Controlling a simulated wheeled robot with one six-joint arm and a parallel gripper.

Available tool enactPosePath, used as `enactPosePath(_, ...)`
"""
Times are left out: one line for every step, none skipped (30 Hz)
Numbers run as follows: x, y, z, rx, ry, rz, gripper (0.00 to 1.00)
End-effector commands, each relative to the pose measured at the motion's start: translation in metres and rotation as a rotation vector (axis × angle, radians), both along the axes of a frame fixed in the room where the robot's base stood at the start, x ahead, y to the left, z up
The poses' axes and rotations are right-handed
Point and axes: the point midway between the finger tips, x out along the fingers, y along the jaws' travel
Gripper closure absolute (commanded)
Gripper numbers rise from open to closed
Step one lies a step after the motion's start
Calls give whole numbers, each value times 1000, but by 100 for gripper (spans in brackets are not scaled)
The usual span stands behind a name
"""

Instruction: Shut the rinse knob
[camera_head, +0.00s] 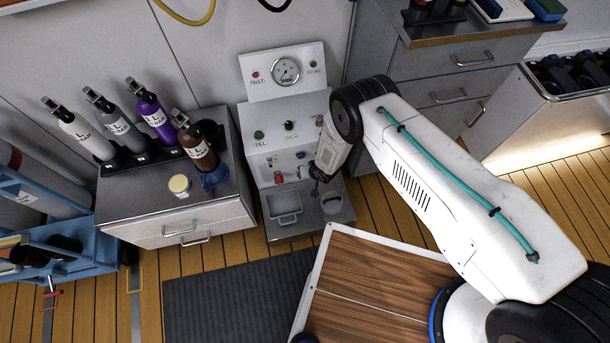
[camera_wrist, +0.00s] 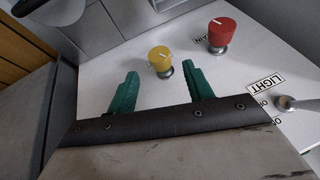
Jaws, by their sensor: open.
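A yellow knob (camera_wrist: 159,59) with a pale pointer line stands on the white panel face in the wrist view. No label for it can be read, so I cannot confirm that it is the rinse knob. My gripper (camera_wrist: 160,68) is open, with its two green fingers on either side of the line to the yellow knob. The knob shows just beyond the fingertips, and I see no contact. In the head view my gripper reaches the lower part of the white fill panel (camera_head: 262,143), and my wrist hides part of that panel.
A red knob (camera_wrist: 222,33) stands to the right of the yellow one. A metal toggle (camera_wrist: 290,103) sits by the LIGHT label at right. A gauge (camera_head: 285,71) tops the panel. Several bottles stand in a rack (camera_head: 140,158) at left. A drawer cabinet (camera_head: 440,70) stands at right.

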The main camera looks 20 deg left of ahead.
Motion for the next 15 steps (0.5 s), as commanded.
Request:
enactPosePath(1,3,-9,-1,0,2,49)
enactPosePath(2,5,-13,-1,0,1,49)
enactPosePath(4,7,-19,-1,0,2,49)
enactPosePath(5,8,-23,-2,0,1,49)
enactPosePath(5,10,-27,-2,0,0,49)
enactPosePath(7,12,-30,-1,0,2,49)
enactPosePath(8,13,-33,-2,0,1,49)
enactPosePath(8,14,-36,-2,1,1,49)
enactPosePath(10,16,-39,-2,0,1,49)
enactPosePath(10,16,-41,-1,0,0,49)
enactPosePath(11,17,-43,-1,0,0,49)
enactPosePath(11,18,-45,-2,1,1,49)
enactPosePath(11,18,-45,-3,1,1,49)
enactPosePath(12,18,-46,-3,1,0,49)
enactPosePath(12,19,-46,-2,0,0,49)
